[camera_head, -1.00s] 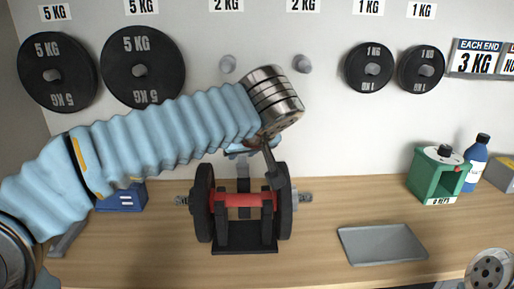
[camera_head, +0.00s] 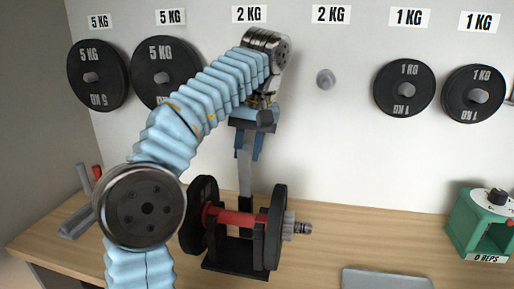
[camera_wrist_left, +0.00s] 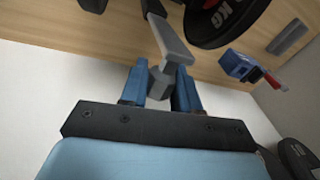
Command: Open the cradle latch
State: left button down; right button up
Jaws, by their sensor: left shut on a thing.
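The black cradle (camera_head: 235,262) stands on the wooden bench and holds a dumbbell with a red handle (camera_head: 234,218) and black end plates. A grey latch lever (camera_head: 245,172) rises upright behind the handle. My left gripper (camera_head: 249,150) is above the cradle, pointing down, with its blue fingers shut on the lever's upper end. In the left wrist view the lever's grey end (camera_wrist_left: 160,82) sits between the blue fingers, and its bar runs toward the cradle. The lever's foot is hidden behind the dumbbell. My right gripper is not in view.
Black weight plates (camera_head: 97,75) hang on the wall behind. A green rep counter (camera_head: 482,225) stands at the right, and a grey tray (camera_head: 386,280) lies at the front right. A blue object (camera_wrist_left: 237,64) shows in the left wrist view.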

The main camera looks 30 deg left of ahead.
pick_arm(q)
jog(key=shift+w+f, duration=0.1)
jog(key=shift+w, duration=0.1)
dwell(0.3)
jog(key=c, duration=0.9)
grip_release()
jog(key=shift+o, duration=0.2)
